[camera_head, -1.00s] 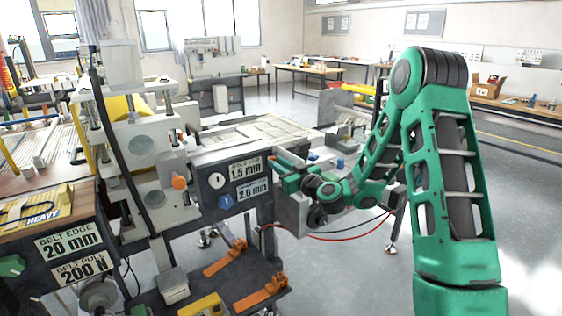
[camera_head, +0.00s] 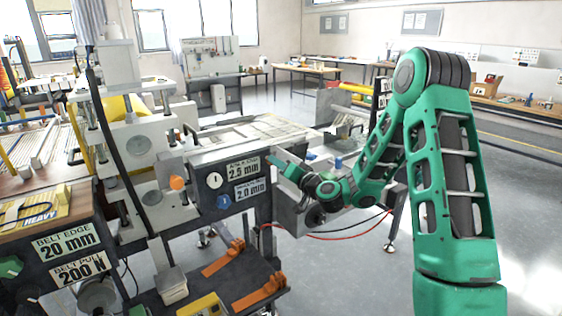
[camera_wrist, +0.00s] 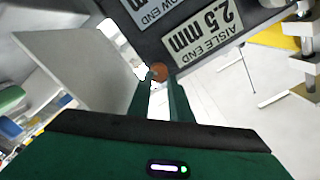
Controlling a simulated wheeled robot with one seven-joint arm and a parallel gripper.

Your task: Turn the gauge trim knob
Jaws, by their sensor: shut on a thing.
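In the wrist view my gripper (camera_wrist: 160,84) is shut on a small orange-brown round knob (camera_wrist: 159,71) between its fingertips. The knob is beside the aisle end display (camera_wrist: 202,33), which reads 2.5 mm. In the head view my gripper (camera_head: 276,164) is at the right end of the dark gauge panel (camera_head: 207,161), and the held knob is hidden there. The aisle end display (camera_head: 243,168) sits above the window end display (camera_head: 251,189), which reads 2.0 mm. Another orange knob (camera_head: 177,183) is at the panel's left, apart from my gripper.
A grey plate (camera_wrist: 85,65) is close on the left in the wrist view. Orange brackets (camera_head: 260,294) stand on a low shelf. Red and black cables (camera_head: 350,236) hang below my arm.

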